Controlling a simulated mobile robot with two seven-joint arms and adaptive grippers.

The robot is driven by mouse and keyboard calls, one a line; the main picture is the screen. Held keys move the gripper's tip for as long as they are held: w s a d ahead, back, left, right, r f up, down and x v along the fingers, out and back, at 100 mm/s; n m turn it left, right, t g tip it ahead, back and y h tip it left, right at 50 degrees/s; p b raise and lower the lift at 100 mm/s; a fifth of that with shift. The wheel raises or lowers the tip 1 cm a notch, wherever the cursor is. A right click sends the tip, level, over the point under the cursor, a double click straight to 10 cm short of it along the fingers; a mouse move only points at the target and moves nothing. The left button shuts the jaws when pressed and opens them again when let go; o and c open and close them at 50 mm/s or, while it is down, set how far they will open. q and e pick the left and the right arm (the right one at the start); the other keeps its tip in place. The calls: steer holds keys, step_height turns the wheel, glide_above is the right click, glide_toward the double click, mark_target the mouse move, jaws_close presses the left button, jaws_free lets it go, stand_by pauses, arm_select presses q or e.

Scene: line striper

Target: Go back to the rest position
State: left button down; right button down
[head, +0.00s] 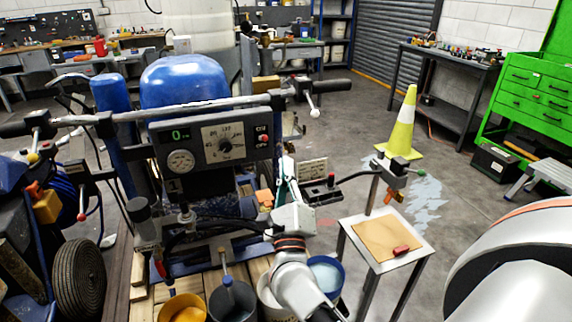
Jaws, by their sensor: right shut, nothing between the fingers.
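The line striper stands at the left centre, with a blue tank (184,82), a handlebar (190,110) and a control panel (215,140) with dials and a green display. My right gripper (285,184) is just right of and below this panel, in front of the machine. It is shut with nothing in it. Its fingertips are small and partly lost against the machine, so I cannot tell whether they touch it. My left gripper is not in view.
Several buckets (232,298) stand close below my right arm. A small stand (385,240) with a red object is to the right. Behind it are a yellow-white cone (403,125), a green tool cabinet (535,95) and a dark workbench (460,65). Open floor lies around the cone.

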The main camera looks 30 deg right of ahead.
stand_by(0.5)
steer(key=s+a+f+n+y, duration=0.2)
steer(key=a+f+n+y, duration=0.55)
steer(key=n, duration=0.45)
steer(key=s+a+f+n+y, duration=0.3)
steer(key=a+f+n+y, duration=0.35)
steer(key=f+n, duration=0.4)
steer(key=s+f+n+g, duration=0.4)
steer(key=s+f+n, duration=0.3)
steer(key=f, duration=0.4)
steer(key=s+f+n+g, duration=0.5)
steer(key=s+f+n, duration=0.3)
steer(key=f, duration=0.3)
steer(key=shift+s+d+f, duration=0.2)
steer(key=shift+d+f, duration=0.05)
steer(key=shift+d, duration=0.1)
